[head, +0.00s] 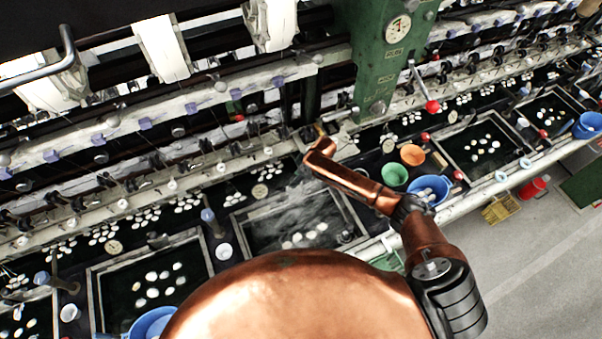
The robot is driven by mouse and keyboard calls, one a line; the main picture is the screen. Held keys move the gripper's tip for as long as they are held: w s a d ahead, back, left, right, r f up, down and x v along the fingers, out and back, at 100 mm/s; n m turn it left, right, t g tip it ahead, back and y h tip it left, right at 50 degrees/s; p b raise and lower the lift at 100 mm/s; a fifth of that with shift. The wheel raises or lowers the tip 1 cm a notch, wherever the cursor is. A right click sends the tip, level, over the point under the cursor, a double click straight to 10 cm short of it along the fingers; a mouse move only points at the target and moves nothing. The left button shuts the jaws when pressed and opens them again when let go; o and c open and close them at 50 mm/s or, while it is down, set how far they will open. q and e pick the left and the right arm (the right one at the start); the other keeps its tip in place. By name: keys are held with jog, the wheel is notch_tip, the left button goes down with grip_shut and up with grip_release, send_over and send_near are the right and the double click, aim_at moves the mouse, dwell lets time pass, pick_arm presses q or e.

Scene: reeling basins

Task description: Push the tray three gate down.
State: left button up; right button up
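My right arm comes in from the lower right and reaches up and left over the basins. Its far end, where the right gripper (319,131) is, lies by the machine's rail beyond the middle tray; the fingers are too small to tell open from shut. My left gripper is not in view. Water-filled trays with white cocoons stand in a row: a left tray (92,298), a middle tray (236,232) partly behind my arm, and a right tray (449,157). Which is tray three, and which part is its gate, I cannot tell.
A green bowl (394,174), an orange bowl (412,154) and a blue bowl (443,185) stand close to my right arm. A red-knobbed lever (432,106) is on the green post (377,55). A yellow basket (502,209) and red bucket (533,187) stand on the floor.

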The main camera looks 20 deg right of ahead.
jog(key=v, duration=1)
jog(key=shift+s+d+r, duration=0.15)
jog(key=shift+s+r, duration=0.05)
dwell(1.0)
